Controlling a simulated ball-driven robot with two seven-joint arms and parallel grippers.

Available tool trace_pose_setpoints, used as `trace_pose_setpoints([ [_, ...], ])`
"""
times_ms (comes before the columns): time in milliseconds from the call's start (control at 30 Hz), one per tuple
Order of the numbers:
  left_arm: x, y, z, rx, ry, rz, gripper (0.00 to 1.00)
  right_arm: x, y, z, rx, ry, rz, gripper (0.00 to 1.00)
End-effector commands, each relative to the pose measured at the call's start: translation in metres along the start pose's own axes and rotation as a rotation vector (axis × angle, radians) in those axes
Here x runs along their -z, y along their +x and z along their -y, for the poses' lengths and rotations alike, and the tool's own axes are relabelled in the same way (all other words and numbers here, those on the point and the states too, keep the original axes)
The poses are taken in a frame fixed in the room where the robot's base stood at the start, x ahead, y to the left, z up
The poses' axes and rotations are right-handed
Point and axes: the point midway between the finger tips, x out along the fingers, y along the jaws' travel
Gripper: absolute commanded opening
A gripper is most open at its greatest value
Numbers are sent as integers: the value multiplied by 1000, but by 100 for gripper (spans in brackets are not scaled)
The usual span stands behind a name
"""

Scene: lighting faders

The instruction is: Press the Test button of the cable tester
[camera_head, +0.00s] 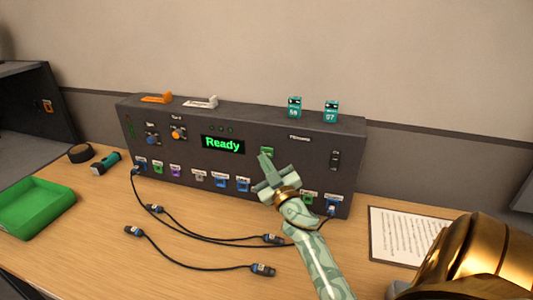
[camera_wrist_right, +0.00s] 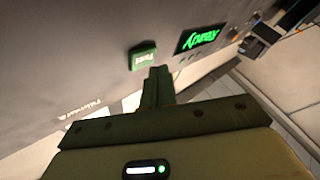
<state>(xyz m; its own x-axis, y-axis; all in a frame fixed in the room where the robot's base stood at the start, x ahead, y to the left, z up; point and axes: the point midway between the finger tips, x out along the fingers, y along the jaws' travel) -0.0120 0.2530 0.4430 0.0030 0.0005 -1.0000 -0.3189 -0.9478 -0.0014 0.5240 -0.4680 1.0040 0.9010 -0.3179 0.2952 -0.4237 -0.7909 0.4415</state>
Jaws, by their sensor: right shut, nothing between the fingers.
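The cable tester (camera_head: 215,165) is a long dark grey box on the table against the wall. Its screen (camera_head: 223,144) reads "Ready" in green and also shows in the right wrist view (camera_wrist_right: 199,38). The green Test button (camera_head: 267,151) is on the front face, right of the screen; it fills a clear spot in the right wrist view (camera_wrist_right: 143,56). My right gripper (camera_head: 264,161) is shut and empty, with its fingertips close to the button. They overlap the button's lower edge in the head view; I cannot tell whether they touch. My left gripper is not in view.
Black cables (camera_head: 195,235) lie in front of the tester, some plugged into its lower sockets. A green tray (camera_head: 35,208) is at the left, a printed sheet (camera_head: 405,238) at the right. Two teal boxes marked with numbers (camera_head: 295,107) stand on top of the tester.

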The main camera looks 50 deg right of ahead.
Motion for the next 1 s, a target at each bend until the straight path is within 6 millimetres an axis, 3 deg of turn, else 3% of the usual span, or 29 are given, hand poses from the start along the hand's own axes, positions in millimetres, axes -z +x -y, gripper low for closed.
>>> trace_pose_setpoints([
  [1000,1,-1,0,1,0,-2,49,-4,6,-5,0,0,0,0],
])
